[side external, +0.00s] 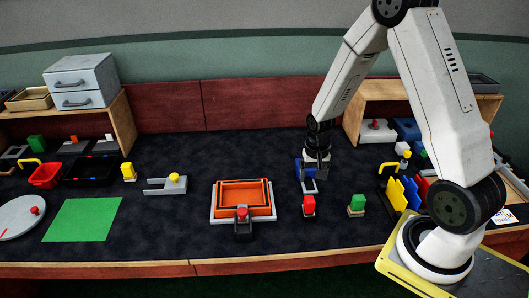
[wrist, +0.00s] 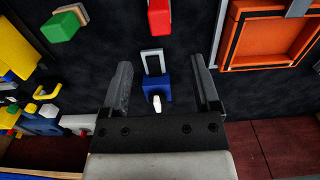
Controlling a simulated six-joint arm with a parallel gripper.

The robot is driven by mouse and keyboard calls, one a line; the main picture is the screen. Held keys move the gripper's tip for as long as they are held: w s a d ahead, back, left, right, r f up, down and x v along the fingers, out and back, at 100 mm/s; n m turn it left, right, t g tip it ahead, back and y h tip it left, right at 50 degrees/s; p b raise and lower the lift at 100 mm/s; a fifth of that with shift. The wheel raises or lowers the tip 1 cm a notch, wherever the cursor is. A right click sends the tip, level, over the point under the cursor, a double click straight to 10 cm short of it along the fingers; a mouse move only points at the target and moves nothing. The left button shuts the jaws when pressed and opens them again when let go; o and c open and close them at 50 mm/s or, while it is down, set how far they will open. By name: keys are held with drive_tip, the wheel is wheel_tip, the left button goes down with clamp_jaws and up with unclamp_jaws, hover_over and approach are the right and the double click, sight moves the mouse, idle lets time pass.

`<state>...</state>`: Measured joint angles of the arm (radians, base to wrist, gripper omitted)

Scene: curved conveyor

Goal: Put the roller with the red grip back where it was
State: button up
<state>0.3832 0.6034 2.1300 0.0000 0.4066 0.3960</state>
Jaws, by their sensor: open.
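A red upright block (side external: 309,203) on a dark base stands right of the orange tray; it also shows at the top of the wrist view (wrist: 159,17). It may be the roller's red grip, but I cannot make out a roller. My gripper (side external: 316,168) is open and points down behind it. Between and beyond my fingers in the wrist view (wrist: 162,92) is a blue block (wrist: 155,88) with a grey open frame (wrist: 152,55) and a small white piece. The fingers appear apart from it. In the side view my gripper partly hides the blue block (side external: 299,171).
The orange tray (side external: 220,198) stands left, with a red-knobbed dark piece (side external: 242,216) at its front. A green block (side external: 357,203) on a tan base stands right. Blue and yellow panels (side external: 398,193) stand near my base. The dark mat is clear behind the tray.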

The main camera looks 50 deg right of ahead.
drive_tip(key=s+a+r+n+t, duration=0.1)
drive_tip(key=s+a+r+n, duration=0.2)
drive_tip(key=a, duration=0.4)
drive_tip(key=s+a+r+n+t, duration=0.1)
drive_tip(key=s+a+r+n, duration=0.2)
drive_tip(key=a+r+n, duration=0.3)
wheel_tip(320, 180, up, 2)
drive_tip(key=shift+a+t, duration=0.3)
drive_tip(key=shift+a, duration=0.05)
